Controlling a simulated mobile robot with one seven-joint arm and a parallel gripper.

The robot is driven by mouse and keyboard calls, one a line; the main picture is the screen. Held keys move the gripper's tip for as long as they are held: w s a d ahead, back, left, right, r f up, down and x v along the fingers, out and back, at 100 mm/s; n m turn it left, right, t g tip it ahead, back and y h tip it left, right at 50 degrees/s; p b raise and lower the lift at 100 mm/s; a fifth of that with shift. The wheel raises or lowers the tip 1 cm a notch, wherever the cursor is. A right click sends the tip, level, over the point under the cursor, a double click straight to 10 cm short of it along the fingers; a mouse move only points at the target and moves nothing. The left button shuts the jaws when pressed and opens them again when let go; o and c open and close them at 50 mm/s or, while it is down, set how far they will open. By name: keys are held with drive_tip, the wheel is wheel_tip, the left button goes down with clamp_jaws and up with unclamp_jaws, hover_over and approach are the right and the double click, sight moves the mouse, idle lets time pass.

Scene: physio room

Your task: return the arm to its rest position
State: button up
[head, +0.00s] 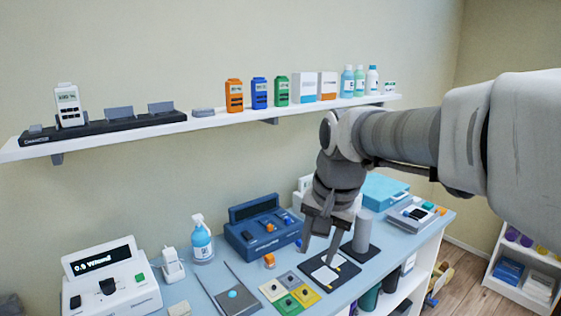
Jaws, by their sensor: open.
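My gripper (322,240) hangs from my arm, which reaches in from the right. Its fingers point down and are apart, with nothing seen between them. It is over the blue-topped counter (205,277), above or near a black pad with a white plate (328,273). From this view I cannot tell how high the fingertips are above the pad. A grey cylinder (363,232) on a dark base stands just right of the gripper.
A wall shelf (200,123) holds a charging dock, coloured devices, boxes and bottles behind my arm. On the counter stand a blue console (263,227), a spray bottle (201,240), coloured pads (289,291) and a white display unit (109,283). A low white shelf unit (515,283) stands right.

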drive_tip(key=s+d+f+n+t, duration=0.1)
drive_tip(key=s+d+n, duration=0.1)
drive_tip(key=s, duration=0.6)
drive_tip(key=s+d+f+n+t+h, duration=0.1)
drive_tip(key=s+d+f+n, duration=0.1)
drive_tip(key=s+d, duration=0.3)
drive_tip(key=s+n, duration=0.1)
drive_tip(key=s, duration=0.2)
drive_tip(key=shift+d+t, duration=0.15)
drive_tip(key=shift+t, duration=0.25)
drive_tip(key=shift+f, duration=0.1)
